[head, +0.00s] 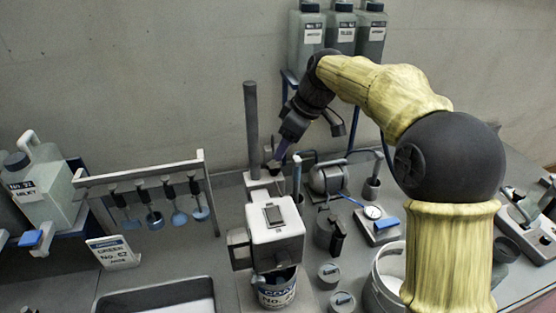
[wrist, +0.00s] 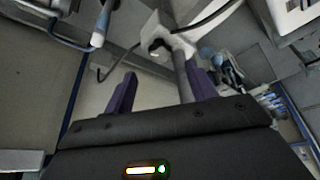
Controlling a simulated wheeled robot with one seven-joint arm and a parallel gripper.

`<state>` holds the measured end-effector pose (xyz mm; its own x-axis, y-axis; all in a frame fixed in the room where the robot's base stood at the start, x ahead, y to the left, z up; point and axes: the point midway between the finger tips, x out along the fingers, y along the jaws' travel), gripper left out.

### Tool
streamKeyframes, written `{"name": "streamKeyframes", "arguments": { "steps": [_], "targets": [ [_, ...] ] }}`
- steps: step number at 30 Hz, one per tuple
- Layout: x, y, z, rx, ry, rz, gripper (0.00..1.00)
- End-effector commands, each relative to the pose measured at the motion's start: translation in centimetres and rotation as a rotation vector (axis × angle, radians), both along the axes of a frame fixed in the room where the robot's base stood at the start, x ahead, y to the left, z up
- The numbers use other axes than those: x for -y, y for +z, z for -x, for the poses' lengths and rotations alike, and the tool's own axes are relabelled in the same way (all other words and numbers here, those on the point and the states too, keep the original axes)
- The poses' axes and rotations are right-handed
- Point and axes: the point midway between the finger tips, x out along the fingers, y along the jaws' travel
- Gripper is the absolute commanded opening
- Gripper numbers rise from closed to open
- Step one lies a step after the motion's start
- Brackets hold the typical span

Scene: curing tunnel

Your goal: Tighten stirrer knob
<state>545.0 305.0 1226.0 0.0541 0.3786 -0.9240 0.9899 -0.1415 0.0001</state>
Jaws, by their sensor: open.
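The stirrer stands at the centre of the head view, with a pale boxy motor head (head: 278,235) above a labelled can (head: 278,290) and a tall dark post (head: 252,130) behind it. My gripper (head: 277,160) is open, pointing down just right of the post, behind the motor head. In the wrist view, my gripper's purple fingers (wrist: 162,90) are apart with nothing between their tips. Beyond them are a white block with a dark knob-like part (wrist: 160,47) and a grey rod (wrist: 184,78). I cannot tell for certain that this part is the stirrer knob. It looks apart from the fingers.
A rack (head: 145,175) with hanging stirring tools stands at the left, beside a white jug (head: 40,185). The bench is crowded near my gripper.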

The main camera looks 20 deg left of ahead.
Motion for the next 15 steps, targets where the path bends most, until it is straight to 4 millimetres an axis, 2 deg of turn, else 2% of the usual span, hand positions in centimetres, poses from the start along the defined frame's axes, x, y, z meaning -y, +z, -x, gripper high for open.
{"name": "streamKeyframes", "arguments": {
  "steps": [3, 9, 15],
  "targets": [
    [-0.8, -2.1, -0.1, -0.003, 0.001, 0.002, 0.56],
    [-2.0, -4.9, -0.2, -0.003, 0.001, 0.002, 0.56],
    [-2.4, -6.0, -0.3, 0.0, -0.001, 0.0, 0.56]
  ]
}}
